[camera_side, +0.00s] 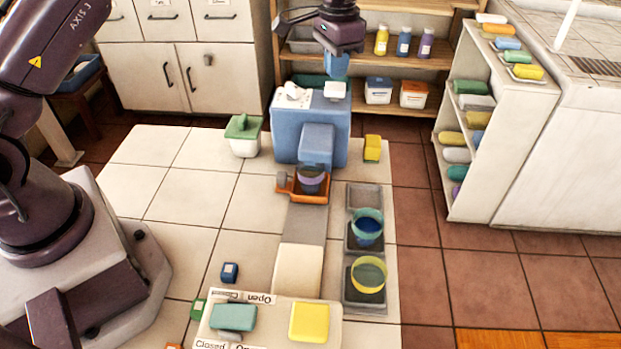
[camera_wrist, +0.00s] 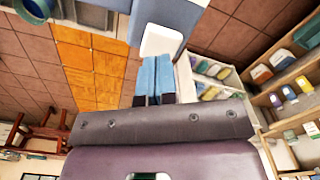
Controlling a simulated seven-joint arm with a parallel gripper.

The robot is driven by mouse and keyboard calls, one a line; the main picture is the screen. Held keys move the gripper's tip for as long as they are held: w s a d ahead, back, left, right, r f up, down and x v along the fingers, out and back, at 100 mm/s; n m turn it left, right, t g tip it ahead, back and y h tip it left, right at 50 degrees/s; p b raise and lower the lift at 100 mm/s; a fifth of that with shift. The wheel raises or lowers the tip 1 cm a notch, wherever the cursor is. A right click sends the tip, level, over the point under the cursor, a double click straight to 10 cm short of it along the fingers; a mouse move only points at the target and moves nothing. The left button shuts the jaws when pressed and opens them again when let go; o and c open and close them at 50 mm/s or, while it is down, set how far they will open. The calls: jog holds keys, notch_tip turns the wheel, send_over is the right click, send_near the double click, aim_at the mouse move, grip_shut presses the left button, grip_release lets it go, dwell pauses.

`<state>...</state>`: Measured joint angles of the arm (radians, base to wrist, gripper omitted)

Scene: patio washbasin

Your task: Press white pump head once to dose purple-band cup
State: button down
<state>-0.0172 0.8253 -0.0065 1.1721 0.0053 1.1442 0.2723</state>
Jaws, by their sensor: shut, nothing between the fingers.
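The blue dispenser (camera_side: 285,143) stands on the pale tiled area. Its white pump head (camera_side: 334,91) is on top at the right; it also shows as a white block in the wrist view (camera_wrist: 162,40). My gripper (camera_side: 336,74) points down over the pump head, its blue fingers shut and empty; they also show in the wrist view (camera_wrist: 157,57). The fingertips are very close to the pump head; I cannot tell whether they touch it. The purple-band cup (camera_side: 312,183) stands below the dispenser's blue spout, in an orange holder (camera_side: 302,196). Its top is partly hidden.
A white knobbed piece (camera_side: 291,92) sits left of the pump head. A teal-rimmed cup (camera_side: 367,228) and a yellow-rimmed cup (camera_side: 368,275) stand on dark pads at right. A green-lidded tub (camera_side: 243,135) and a yellow block (camera_side: 372,148) flank the dispenser. Shelves (camera_side: 440,62) stand behind.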

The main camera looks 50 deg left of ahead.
notch_tip(320, 180, up, 6)
dwell(0.7)
jog(key=shift+w, duration=0.1)
jog(key=shift+s+f+n, duration=0.4)
jog(key=shift+s+f, duration=0.5)
jog(key=shift+f, duration=0.2)
jog(key=s+r+n+t, duration=0.1)
jog(key=s+r, duration=0.4)
jog(key=s, duration=1)
jog(key=s+r+n+t, duration=0.1)
jog(key=s+r+t, duration=0.3)
jog(key=s, duration=1.2)
jog(key=shift+d+r+t, duration=0.3)
jog(key=shift+d+r, duration=0.05)
jog(key=shift+r, duration=0.65)
